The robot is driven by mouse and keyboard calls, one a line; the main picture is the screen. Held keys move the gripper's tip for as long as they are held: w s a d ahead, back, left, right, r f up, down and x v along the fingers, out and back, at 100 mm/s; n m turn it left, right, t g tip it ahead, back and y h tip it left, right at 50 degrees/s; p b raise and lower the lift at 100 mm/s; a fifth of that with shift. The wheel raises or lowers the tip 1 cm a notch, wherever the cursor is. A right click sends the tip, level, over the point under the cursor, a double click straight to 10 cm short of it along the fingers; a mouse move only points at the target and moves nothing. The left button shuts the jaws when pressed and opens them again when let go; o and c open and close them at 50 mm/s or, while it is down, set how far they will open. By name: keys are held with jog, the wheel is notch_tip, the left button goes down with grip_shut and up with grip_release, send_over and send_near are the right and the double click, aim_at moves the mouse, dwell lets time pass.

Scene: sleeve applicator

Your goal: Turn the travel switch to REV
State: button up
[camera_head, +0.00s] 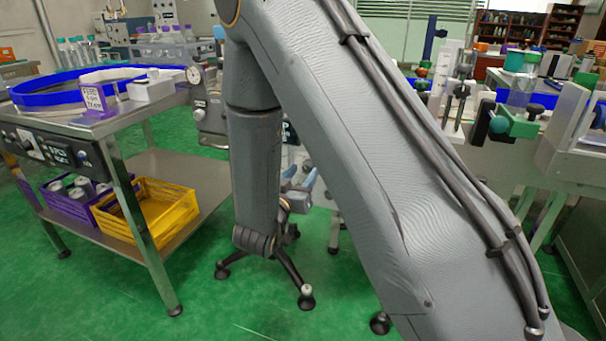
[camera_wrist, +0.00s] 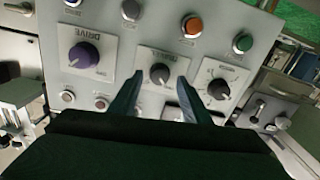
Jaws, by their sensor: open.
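In the wrist view a grey control panel (camera_wrist: 115,55) carries three rotary knobs. The middle one is a small black knob (camera_wrist: 160,73) on a pale plate, whose label is too blurred to read; I cannot tell its set position. My gripper (camera_wrist: 160,76) is open, with one dark finger on the left and one on the right of this middle knob in the picture. I cannot tell whether either finger touches it. In the head view my arm crosses the middle, and my gripper does not show there.
A purple knob (camera_wrist: 83,56) marked DRIVE is left of the middle knob, and a black dial knob (camera_wrist: 218,89) is right. Orange (camera_wrist: 192,26) and green (camera_wrist: 242,43) buttons sit above. In the head view a metal table (camera_head: 130,118) stands left.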

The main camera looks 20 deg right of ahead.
jog(key=shift+w+d, duration=0.35)
jog(key=shift+w, duration=0.05)
jog(key=shift+c, duration=0.3)
jog(key=c, duration=1)
